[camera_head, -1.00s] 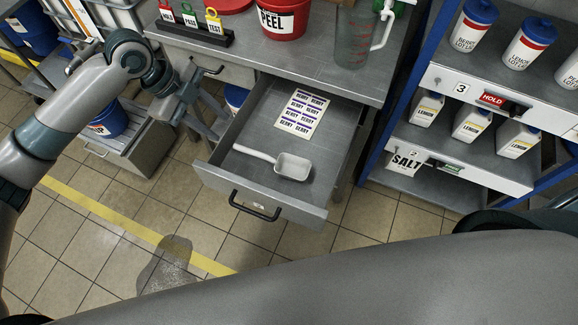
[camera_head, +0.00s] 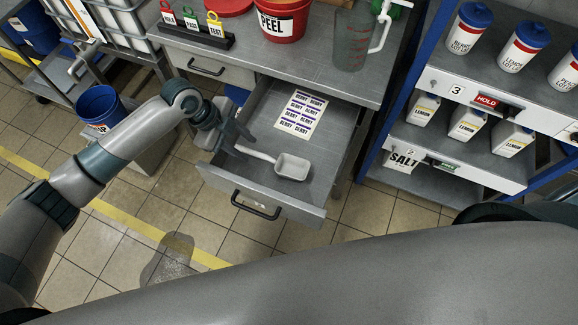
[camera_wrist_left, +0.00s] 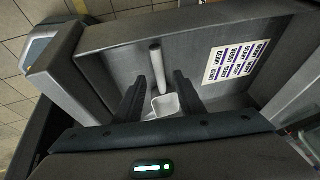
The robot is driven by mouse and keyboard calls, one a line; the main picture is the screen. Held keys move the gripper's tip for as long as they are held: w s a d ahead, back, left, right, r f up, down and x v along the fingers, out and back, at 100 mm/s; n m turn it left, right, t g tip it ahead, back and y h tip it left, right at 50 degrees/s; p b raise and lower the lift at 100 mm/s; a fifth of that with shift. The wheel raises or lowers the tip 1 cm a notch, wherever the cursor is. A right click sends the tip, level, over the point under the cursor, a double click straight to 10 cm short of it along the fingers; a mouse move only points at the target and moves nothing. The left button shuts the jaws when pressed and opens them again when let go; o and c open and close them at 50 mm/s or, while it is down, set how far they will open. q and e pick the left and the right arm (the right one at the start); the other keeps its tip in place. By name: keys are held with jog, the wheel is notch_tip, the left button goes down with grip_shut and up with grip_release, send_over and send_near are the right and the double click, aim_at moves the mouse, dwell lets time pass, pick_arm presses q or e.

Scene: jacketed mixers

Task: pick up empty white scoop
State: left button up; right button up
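The white scoop (camera_head: 292,167) lies in the open drawer (camera_head: 335,150), its bowl to the right and its handle pointing left. My left gripper (camera_head: 240,145) is over the drawer's left side, near the handle's end. In the left wrist view, the scoop (camera_wrist_left: 157,65) shows between the two spread fingers of the left gripper (camera_wrist_left: 160,95), which is open and empty. I cannot tell how high the fingers are above the scoop. My right gripper is not in view.
A printed label sheet (camera_head: 301,112) lies at the back of the drawer. The counter above holds a red PEEL bucket (camera_head: 281,22) and a clear jug (camera_head: 352,42). A shelf rack with bottles (camera_head: 468,122) stands right. A blue bucket (camera_head: 98,105) is left.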

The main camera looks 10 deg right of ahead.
aim_at(252, 152)
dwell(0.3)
pick_arm(q)
jog(key=shift+s+d+f+p, duration=0.1)
jog(key=shift+d+f+p, duration=0.2)
jog(key=shift+f+p, duration=0.2)
jog(key=p+x, duration=0.1)
jog(key=x, duration=0.2)
jog(key=shift+d+f, duration=0.2)
jog(key=shift+f, duration=0.35)
grip_shut()
